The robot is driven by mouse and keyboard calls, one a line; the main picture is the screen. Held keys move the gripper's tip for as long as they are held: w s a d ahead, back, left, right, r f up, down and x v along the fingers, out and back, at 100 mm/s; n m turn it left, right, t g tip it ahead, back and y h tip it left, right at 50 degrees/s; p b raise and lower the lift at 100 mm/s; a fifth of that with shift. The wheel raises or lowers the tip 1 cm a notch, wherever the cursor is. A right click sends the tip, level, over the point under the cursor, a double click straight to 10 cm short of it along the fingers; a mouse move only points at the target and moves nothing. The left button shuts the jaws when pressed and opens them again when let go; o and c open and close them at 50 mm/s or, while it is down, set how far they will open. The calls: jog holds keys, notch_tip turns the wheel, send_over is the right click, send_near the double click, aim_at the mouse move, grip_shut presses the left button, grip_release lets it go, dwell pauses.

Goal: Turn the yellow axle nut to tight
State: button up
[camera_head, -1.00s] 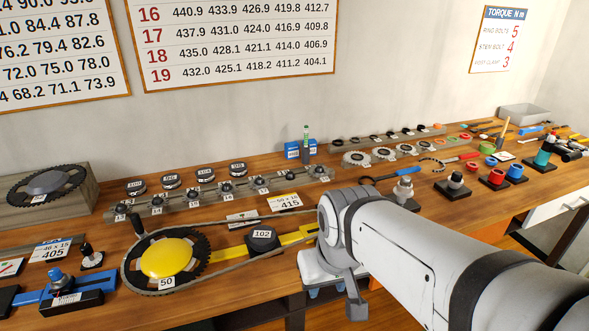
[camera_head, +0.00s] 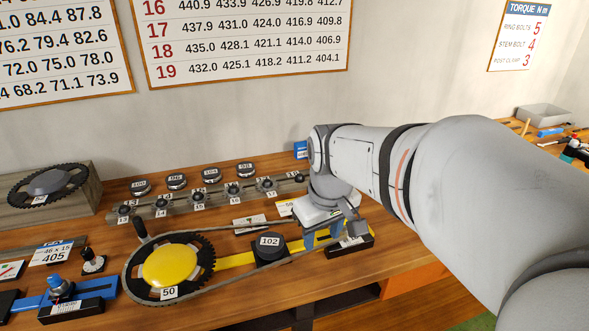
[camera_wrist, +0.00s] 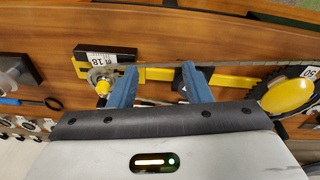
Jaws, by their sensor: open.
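The yellow axle nut (camera_wrist: 102,88) shows in the wrist view as a small yellow knob on a silver sprocket (camera_wrist: 97,75), at the left end of the yellow bar (camera_wrist: 152,73). My gripper (camera_wrist: 160,75) is open, with its two blue fingers spread over the bar. The nut lies just outside the left finger, not between the fingers. In the head view my gripper (camera_head: 333,238) hangs over the right end of the yellow bar (camera_head: 236,260), and the nut is hidden there.
The large chainring with a yellow centre (camera_head: 170,266) carries the other end of the chain. A black block marked 102 (camera_head: 270,248) stands beside the bar. A rack of small sprockets (camera_head: 213,197) is behind. Bare wood lies in front of the jig.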

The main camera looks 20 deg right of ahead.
jog(key=w+d+n, duration=0.1)
jog(key=w+d, duration=0.2)
jog(key=w, duration=0.1)
jog(key=w+d+n+g, duration=0.1)
jog(key=w+d+n, duration=0.1)
jog(key=w+d, duration=0.2)
jog(key=w+d+n, duration=0.1)
jog(key=w+d, duration=0.2)
jog(key=w, duration=0.1)
jog(key=shift+w+d+f+g, duration=0.15)
jog(key=shift+w+d+g, duration=0.15)
jog(key=shift+g, duration=0.1)
jog(key=shift+d+f, duration=0.15)
jog(key=shift+f, duration=0.05)
jog(key=shift+n, duration=0.3)
notch_tip(320, 180, down, 7)
jog(key=shift+f, duration=0.2)
jog(key=shift+c, duration=0.5)
grip_shut()
